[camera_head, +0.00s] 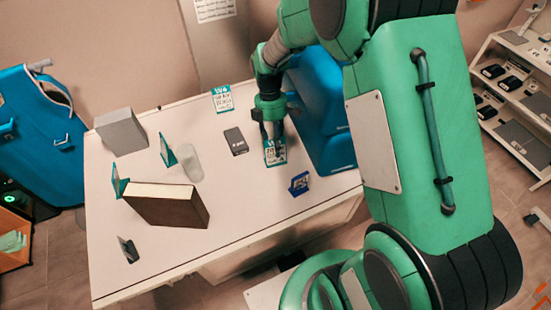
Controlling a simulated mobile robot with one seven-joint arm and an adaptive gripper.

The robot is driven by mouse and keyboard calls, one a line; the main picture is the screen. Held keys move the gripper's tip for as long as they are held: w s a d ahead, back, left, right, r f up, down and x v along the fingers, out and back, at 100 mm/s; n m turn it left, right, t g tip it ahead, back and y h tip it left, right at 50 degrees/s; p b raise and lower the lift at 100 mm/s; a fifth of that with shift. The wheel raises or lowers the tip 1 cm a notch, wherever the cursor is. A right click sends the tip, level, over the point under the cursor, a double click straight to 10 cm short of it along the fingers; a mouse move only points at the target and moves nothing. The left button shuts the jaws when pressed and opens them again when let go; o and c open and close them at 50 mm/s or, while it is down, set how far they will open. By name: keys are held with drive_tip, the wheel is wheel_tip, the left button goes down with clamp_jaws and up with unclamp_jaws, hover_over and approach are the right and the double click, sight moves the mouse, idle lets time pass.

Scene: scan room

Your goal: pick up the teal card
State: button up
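My gripper (271,134) points down over the right part of the white table. Its fingertips are at the top edge of a white card with teal edges and dark print (275,153). I cannot tell whether the fingers touch or hold this card. A similar teal-and-white card (222,98) is at the back edge of the table. Two more teal-edged cards stand tilted on the left half, one near the grey box (167,150) and one behind the brown book (119,183).
The white table (240,205) also holds a grey box (121,131), a brown book (166,205), a translucent cylinder (190,162), a dark card (236,141), a blue item (299,183) and a small dark card (128,249). A large blue object (325,120) stands close right of my gripper.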

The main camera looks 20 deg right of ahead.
drive_tip(key=shift+x, duration=1.2)
drive_tip(key=shift+c, duration=0.5)
clamp_jaws()
